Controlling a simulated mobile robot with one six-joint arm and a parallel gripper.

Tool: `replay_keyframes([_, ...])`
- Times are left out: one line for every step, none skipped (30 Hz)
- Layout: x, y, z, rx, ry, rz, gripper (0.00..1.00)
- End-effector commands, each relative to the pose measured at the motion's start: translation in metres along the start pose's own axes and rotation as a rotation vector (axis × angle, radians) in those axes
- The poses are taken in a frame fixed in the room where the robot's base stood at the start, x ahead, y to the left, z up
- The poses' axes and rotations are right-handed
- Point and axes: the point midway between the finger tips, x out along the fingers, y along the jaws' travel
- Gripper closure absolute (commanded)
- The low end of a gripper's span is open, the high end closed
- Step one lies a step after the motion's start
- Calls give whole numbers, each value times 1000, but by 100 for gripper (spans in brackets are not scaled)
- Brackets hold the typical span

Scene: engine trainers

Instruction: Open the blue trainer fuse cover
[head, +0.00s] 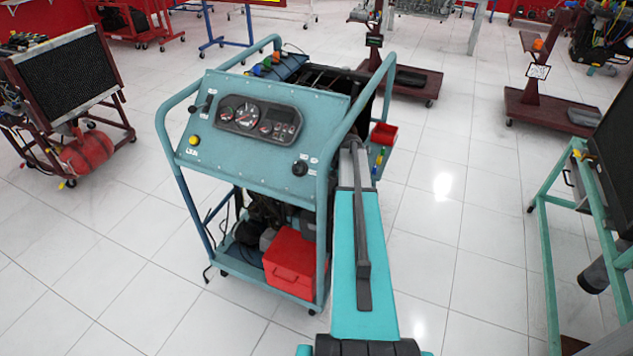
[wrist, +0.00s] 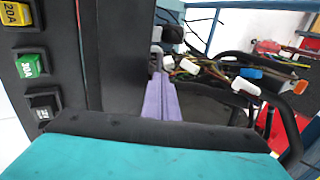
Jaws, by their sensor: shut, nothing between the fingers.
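The blue trainer (head: 225,155) stands in the middle of the head view, with a sloped gauge panel and a tubular frame. Coloured fuses (head: 266,64) show behind its panel top. In the wrist view, large fuses, yellow, green (wrist: 30,66) and dark, sit on a dark block at left. A flat dark panel (wrist: 118,55) stands beside them; I cannot tell whether it is the fuse cover. My gripper (wrist: 161,82) is shut and empty, its purple-looking fingers just right of that panel; contact is unclear. In the head view the gripper is hidden behind the trainer's frame.
Wires with white, blue and orange connectors (wrist: 215,70) and a dark hose (wrist: 290,125) lie right of my fingers. A red box (head: 291,262) sits on the trainer's lower shelf. Other trainers stand around; tiled floor (head: 440,230) is clear at right.

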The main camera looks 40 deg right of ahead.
Motion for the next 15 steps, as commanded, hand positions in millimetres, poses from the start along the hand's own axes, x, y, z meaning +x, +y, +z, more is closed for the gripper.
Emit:
replay_keyframes([2,1,-2,3,2,0,100])
replay_keyframes([2,2,-2,4,2,-1,100])
replay_keyframes([2,3,-3,6,3,-1,100])
replay_keyframes([2,3,-4,7,4,-1,100])
replay_keyframes([2,4,-4,8,5,-1,100])
replay_keyframes([2,4,-5,10,6,-1,100])
replay_keyframes([1,5,-6,11,6,-1,100])
replay_keyframes([1,6,-6,11,7,-1,100])
replay_keyframes([0,6,-7,13,8,-1,100])
replay_keyframes([0,7,-7,13,8,-2,100])
replay_keyframes([0,7,-8,14,8,-2,100])
replay_keyframes([0,8,-8,14,9,-2,100])
replay_keyframes([-1,8,-8,15,9,-2,100])
replay_keyframes([-1,8,-8,15,9,-2,100])
replay_keyframes([-1,8,-9,15,10,-2,100])
